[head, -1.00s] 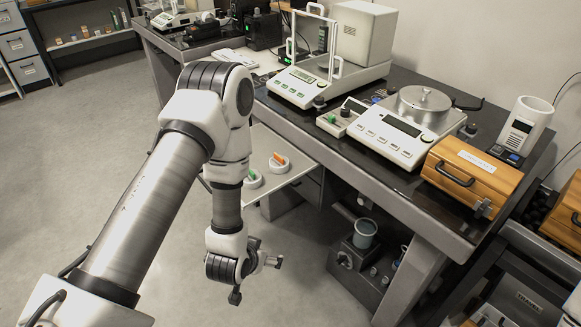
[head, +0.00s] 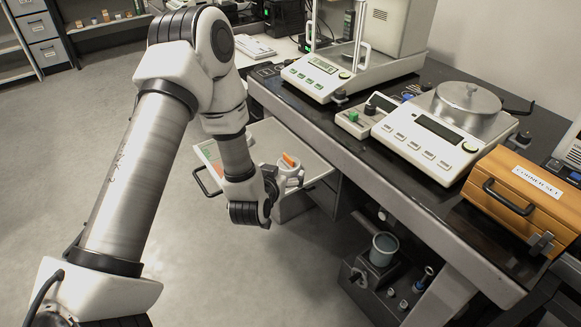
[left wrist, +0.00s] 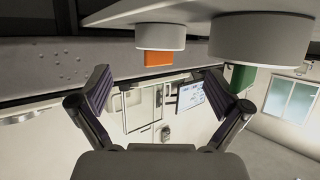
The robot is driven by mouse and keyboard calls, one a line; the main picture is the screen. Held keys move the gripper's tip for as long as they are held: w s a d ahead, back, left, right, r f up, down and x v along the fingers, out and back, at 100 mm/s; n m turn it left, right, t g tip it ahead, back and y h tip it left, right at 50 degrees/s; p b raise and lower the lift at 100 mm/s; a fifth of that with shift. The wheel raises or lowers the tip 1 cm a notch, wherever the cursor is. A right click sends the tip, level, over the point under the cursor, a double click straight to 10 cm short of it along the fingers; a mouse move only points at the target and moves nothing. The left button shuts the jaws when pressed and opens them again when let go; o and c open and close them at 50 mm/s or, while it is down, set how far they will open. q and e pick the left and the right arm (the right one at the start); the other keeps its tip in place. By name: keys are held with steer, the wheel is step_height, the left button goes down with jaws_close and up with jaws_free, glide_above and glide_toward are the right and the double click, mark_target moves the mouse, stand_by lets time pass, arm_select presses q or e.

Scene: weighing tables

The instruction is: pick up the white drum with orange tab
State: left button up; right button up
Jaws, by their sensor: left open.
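The white drum with orange tab (head: 289,172) stands on a pull-out shelf (head: 310,150) beside the bench. In the left wrist view the picture is upside down. There this drum (left wrist: 160,38) shows with its orange tab, just beyond my fingertips and roughly centred between them. My left gripper (head: 280,184) is open and close to the drum in the head view, covering part of its surroundings. It also shows open and empty in the left wrist view (left wrist: 158,82). A second white drum, with a green tab (left wrist: 262,42), stands beside the first. My right gripper is out of view.
A balance with a round lidded pan (head: 435,135) and an orange case (head: 522,195) stand on the dark bench to the right. Below is a grey unit with a cup (head: 383,250). The floor at left is clear.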

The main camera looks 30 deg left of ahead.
mark_target(287, 165)
arm_select(q)
steer(key=x, duration=0.6)
steer(key=shift+w+f, duration=0.15)
steer(key=shift+f, duration=0.15)
steer(key=shift+r, duration=0.1)
steer(key=c, duration=1.2)
steer(key=shift+c, duration=0.2)
